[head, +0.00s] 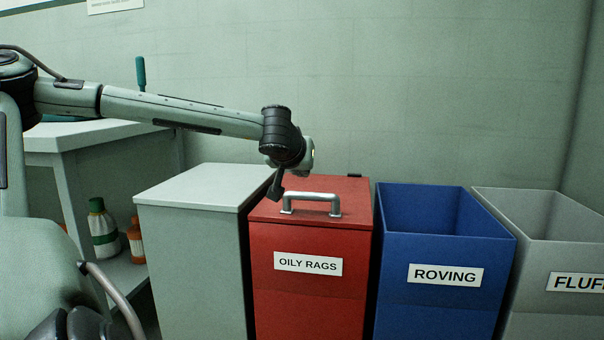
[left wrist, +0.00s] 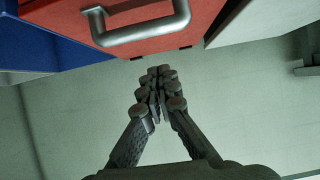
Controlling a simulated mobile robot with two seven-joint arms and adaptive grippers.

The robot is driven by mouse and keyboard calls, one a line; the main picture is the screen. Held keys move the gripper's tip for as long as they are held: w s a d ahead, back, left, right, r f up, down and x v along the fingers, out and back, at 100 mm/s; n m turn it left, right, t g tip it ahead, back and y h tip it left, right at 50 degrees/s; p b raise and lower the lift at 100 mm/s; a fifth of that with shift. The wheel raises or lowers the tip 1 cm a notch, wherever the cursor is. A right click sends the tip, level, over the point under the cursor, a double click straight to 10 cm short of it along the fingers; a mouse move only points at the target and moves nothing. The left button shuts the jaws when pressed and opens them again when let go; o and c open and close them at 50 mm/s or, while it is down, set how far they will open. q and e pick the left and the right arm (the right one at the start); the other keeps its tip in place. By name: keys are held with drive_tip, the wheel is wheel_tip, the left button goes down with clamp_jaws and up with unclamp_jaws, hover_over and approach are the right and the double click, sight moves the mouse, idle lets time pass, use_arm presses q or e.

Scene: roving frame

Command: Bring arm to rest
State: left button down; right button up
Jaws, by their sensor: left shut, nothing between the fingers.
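My left arm reaches in from the left across the head view, over the pale cabinet. In the left wrist view the left gripper's fingers (left wrist: 158,80) are together and empty. The handle (left wrist: 140,28) shows apart from the fingertips there, on the red bin (left wrist: 120,8). The red bin's lid is down. My right gripper is in neither view.
A pale closed cabinet (head: 190,188) stands left of the red bin. A blue open bin marked ROVING (head: 440,250) and a grey open bin (head: 540,225) stand to the right. A bench (head: 95,131) with a shelf holding a white bottle (head: 102,230) is at the left.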

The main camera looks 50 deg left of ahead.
use_arm(q)
drive_tip(key=s+d+f, duration=0.5)
drive_tip(key=shift+s+f+b, duration=0.2)
drive_tip(key=shift+s+b, duration=0.15)
drive_tip(key=shift+b, duration=0.05)
